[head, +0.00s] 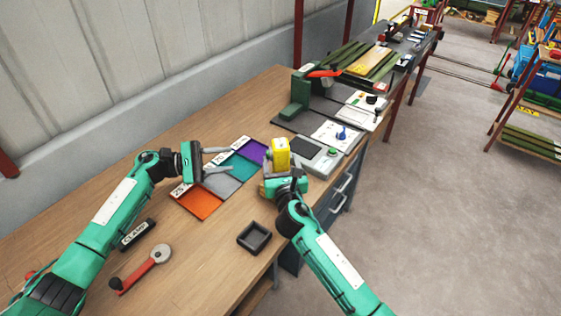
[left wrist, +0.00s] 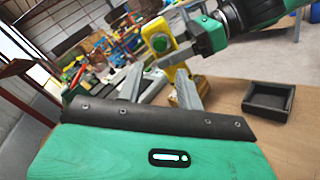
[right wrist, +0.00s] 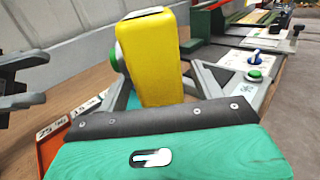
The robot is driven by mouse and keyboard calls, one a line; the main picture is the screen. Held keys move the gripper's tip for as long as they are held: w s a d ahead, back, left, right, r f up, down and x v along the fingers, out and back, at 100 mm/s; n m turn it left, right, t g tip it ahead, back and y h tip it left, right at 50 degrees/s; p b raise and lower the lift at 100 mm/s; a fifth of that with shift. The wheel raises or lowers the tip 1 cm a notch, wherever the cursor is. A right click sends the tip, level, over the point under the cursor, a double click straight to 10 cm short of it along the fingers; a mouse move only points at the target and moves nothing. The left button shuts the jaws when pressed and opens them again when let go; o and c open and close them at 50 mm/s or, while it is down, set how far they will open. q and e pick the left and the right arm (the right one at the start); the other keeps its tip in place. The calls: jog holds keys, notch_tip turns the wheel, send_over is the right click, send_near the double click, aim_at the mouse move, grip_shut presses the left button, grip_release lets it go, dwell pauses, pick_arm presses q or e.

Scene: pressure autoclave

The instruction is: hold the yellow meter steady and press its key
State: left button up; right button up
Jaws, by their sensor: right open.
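The yellow meter (head: 280,152) stands upright near the right edge of the bench. Its round green key (left wrist: 160,43) faces my left gripper in the left wrist view. In the right wrist view the yellow meter (right wrist: 152,60) is between the fingers of my right gripper (right wrist: 163,85), which are open around it; contact cannot be told. My left gripper (head: 230,159) is open and empty, left of the meter and apart from it, with its fingers pointing toward the key side. The key shows only edge-on at the meter's left side in the right wrist view.
Colored mats (head: 222,183) lie under my left gripper. A grey device (head: 315,155) with a green button stands close behind the meter. A dark tray (head: 254,237), a red-handled tool (head: 140,270) and a clamp label (head: 137,234) lie nearer.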

jog(key=shift+w+a, duration=0.1)
jog(key=shift+w, duration=0.2)
jog(key=c, duration=1.2)
pick_arm(q)
grip_shut()
dwell(0.7)
